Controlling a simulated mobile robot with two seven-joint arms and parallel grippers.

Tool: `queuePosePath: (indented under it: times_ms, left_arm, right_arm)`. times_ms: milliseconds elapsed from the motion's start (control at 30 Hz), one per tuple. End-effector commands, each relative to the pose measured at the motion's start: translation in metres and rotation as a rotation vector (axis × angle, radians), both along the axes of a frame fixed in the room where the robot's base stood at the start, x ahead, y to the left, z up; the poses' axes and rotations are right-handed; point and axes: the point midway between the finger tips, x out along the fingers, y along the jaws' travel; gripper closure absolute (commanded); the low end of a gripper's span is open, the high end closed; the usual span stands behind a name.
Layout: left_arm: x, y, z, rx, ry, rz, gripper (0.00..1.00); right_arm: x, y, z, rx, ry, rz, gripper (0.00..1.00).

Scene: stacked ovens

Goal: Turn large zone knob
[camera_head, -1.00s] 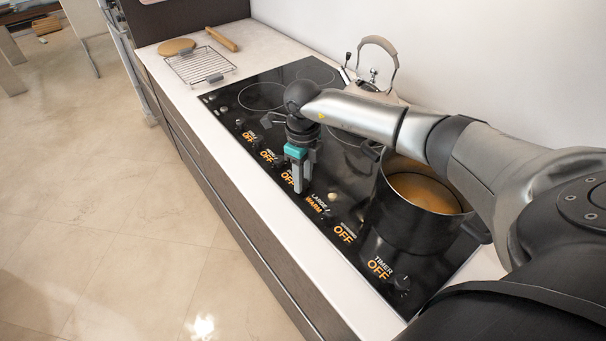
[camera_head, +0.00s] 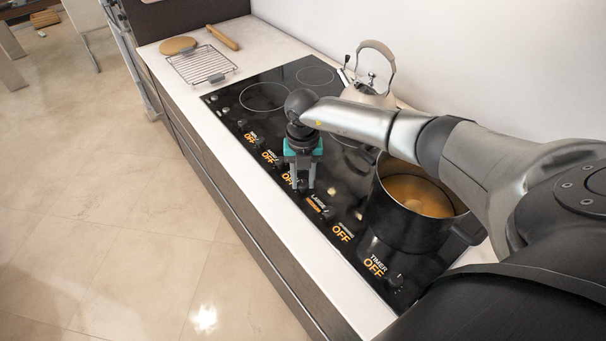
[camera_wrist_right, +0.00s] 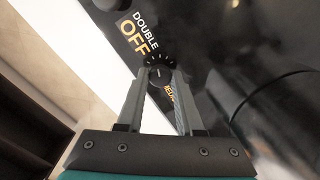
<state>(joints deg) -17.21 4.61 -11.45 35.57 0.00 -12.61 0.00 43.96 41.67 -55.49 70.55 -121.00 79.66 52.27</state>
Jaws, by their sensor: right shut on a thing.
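The large zone knob (camera_wrist_right: 160,75) is a small dark round knob on the black cooktop. It sits between the "DOUBLE OFF" lettering and another orange label in the right wrist view. My right gripper (camera_head: 303,187) points down at the front knob row, beside the "LARGE" label (camera_head: 318,203). In the right wrist view, its grey fingers (camera_wrist_right: 159,80) stand on either side of the knob and are shut on it. The knob itself is hidden behind the fingers in the head view. My left gripper is not in view.
A dark pot (camera_head: 412,237) with tan contents stands right of my gripper, below my arm. A kettle (camera_head: 371,90) is at the back. A wire rack (camera_head: 200,65), round board (camera_head: 178,46) and rolling pin (camera_head: 222,38) lie on the far counter. Several other knob labels line the front edge.

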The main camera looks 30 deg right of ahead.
Motion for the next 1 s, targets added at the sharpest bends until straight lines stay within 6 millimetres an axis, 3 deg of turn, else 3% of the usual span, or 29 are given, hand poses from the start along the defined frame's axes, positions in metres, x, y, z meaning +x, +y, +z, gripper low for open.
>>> queuePosePath:
  times_ms: [1000]
  left_arm:
    - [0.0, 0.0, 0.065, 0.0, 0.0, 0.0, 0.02]
  right_arm:
    - [0.001, 0.0, 0.003, -0.001, -0.002, -0.952, 1.0]
